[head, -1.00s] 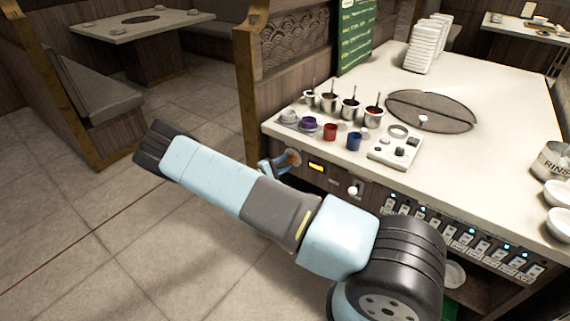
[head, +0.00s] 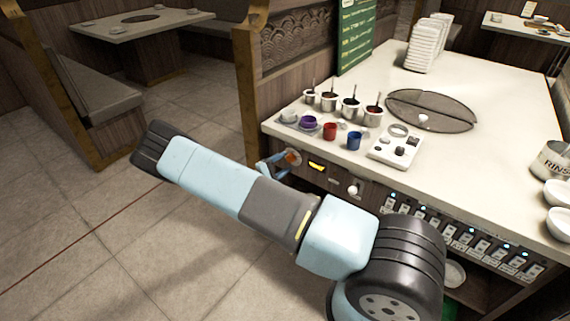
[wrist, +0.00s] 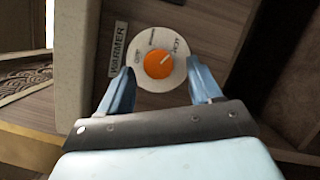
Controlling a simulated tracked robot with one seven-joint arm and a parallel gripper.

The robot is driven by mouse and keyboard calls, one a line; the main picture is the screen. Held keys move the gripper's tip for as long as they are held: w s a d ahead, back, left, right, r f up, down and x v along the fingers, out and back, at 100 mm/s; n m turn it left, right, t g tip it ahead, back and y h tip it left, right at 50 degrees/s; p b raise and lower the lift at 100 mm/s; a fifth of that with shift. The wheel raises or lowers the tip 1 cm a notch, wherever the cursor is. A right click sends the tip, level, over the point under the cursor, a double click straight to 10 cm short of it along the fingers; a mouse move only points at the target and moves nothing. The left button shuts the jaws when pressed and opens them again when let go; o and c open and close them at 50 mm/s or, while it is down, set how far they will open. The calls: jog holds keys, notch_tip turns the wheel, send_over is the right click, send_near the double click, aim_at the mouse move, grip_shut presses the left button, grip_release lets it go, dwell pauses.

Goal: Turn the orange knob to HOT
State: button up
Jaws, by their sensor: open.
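The orange knob (wrist: 158,65) sits at the centre of a round white dial (wrist: 150,84) on the counter's front panel. Small words ring the dial; the pale mark on the knob points up and right, toward the right-hand word, which looks like HOT. A WARMER label (wrist: 118,49) is left of the dial. My gripper (wrist: 160,67) is open, its two blue fingers on either side of the dial and apart from the knob. In the head view the knob (head: 293,157) shows by the blue fingers at the panel's left end, partly hidden.
A yellow display (head: 316,166) and a white knob (head: 352,190) are right of the dial. A row of switches (head: 450,235) runs along the front. The floor (head: 100,210) at left is clear.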

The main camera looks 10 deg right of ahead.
jog(key=v, duration=1.2)
jog(key=shift+a, duration=0.25)
jog(key=shift+s, duration=0.1)
jog(key=s+d+r+m+g+y, duration=0.3)
jog(key=s+d+r+y, duration=0.1)
jog(key=r, duration=0.7)
jog(key=s+d+r+m+g+y, duration=0.2)
jog(key=s+d+r+g+y, duration=0.15)
jog(key=r, duration=0.75)
jog(key=s+d+r+m+g+y, duration=0.25)
jog(key=s+d+r+y, duration=0.2)
jog(key=r, duration=0.65)
jog(key=s+d+r+m+t+y, duration=0.1)
jog(key=s+r+t+y, duration=0.1)
jog(key=s+r, duration=0.6)
jog(key=s+d+r+m+t+y, duration=0.1)
jog(key=s+r+t+y, duration=0.2)
jog(key=s, duration=1.2)
notch_tip(320, 180, up, 6)
jog(key=shift+s+f+t+y, duration=0.2)
jog(key=shift+s+t+y, duration=0.15)
jog(key=shift+t, duration=0.85)
